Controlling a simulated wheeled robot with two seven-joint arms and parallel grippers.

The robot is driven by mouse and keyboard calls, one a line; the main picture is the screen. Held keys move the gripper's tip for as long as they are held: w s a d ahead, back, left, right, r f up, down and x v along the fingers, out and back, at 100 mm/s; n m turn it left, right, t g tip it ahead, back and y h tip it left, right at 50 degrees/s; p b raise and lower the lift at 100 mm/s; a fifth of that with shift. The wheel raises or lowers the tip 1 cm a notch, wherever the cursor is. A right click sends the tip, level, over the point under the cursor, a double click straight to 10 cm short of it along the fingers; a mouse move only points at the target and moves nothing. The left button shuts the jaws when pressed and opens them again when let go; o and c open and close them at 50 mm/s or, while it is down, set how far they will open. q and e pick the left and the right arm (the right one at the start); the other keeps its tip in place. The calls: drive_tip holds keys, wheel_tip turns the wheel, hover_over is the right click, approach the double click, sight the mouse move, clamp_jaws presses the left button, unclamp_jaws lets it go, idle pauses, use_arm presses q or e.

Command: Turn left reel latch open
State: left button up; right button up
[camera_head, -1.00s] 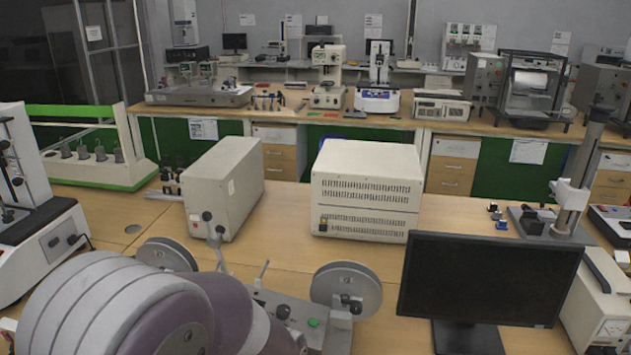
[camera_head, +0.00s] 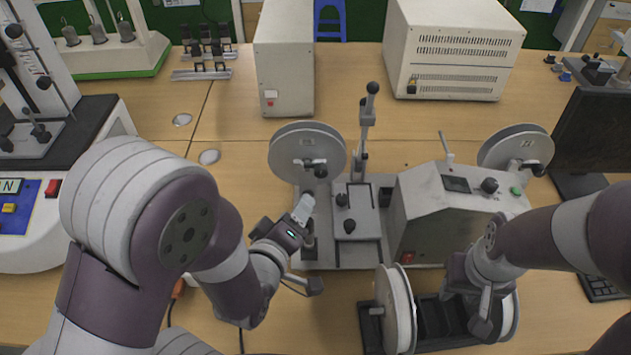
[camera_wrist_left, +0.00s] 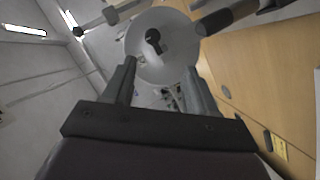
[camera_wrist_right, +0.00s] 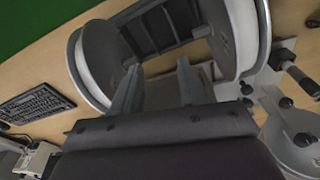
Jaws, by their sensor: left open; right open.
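The left reel (camera_head: 305,145) is a grey disc at the left end of the grey winding machine (camera_head: 450,210). Its dark latch (camera_head: 318,168) is a small knob at the hub. My left gripper (camera_head: 308,248) is open in front of and below the reel, apart from it. In the left wrist view, the reel (camera_wrist_left: 170,68) and its dark latch (camera_wrist_left: 153,40) show beyond the two fingers. My right gripper (camera_head: 486,308) is open over a dark rack (camera_head: 432,318) with white spools. In the right wrist view, its fingers (camera_wrist_right: 158,68) point at the rack, with nothing visible between them.
The right reel (camera_head: 510,145) is at the machine's other end. An upright post (camera_head: 368,115) stands behind the machine's middle. A monitor (camera_head: 608,130) stands at right. Two beige boxes (camera_head: 284,60) (camera_head: 455,50) are at the back. Bare table lies between the boxes and machine.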

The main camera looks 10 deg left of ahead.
sight(319, 174)
use_arm(q)
drive_tip(key=shift+n+t, duration=0.3)
drive_tip(key=shift+t, duration=0.1)
drive_tip(key=x, duration=1.1)
drive_tip(key=shift+d+r, duration=0.3)
drive_tip(key=shift+w+f, duration=0.15)
drive_tip(key=shift+w, duration=0.5)
drive_tip(key=c, duration=1.1)
drive_tip(key=shift+o, duration=0.2)
